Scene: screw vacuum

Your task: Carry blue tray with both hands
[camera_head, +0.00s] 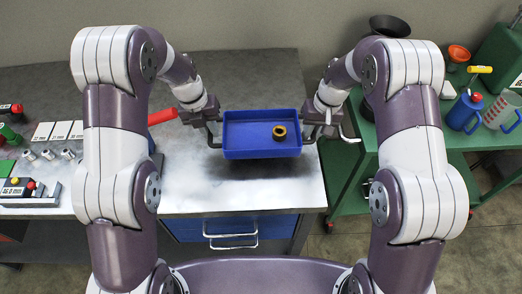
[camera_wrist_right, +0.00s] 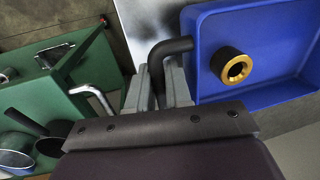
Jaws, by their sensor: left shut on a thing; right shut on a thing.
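The blue tray (camera_head: 262,150) is held up between my two grippers above the worktable, with its shadow on the table below. A gold and black ring-shaped part (camera_head: 279,132) lies in it, right of centre. My left gripper (camera_head: 212,134) is shut on the tray's dark left handle. My right gripper (camera_head: 318,132) is shut on the dark right handle. In the right wrist view the bent black handle (camera_wrist_right: 168,48) sits between my right gripper's fingers (camera_wrist_right: 160,85), and the tray (camera_wrist_right: 270,25) with the ring part (camera_wrist_right: 234,66) shows at the right.
The grey worktable (camera_head: 180,190) has blue drawers (camera_head: 232,228) below. A red-handled tool (camera_head: 162,116) lies behind my left arm. Sockets (camera_head: 48,154) and labelled cards (camera_head: 60,130) are at left. A green cart (camera_head: 400,143) at right holds a blue jug (camera_head: 465,112) and funnels.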

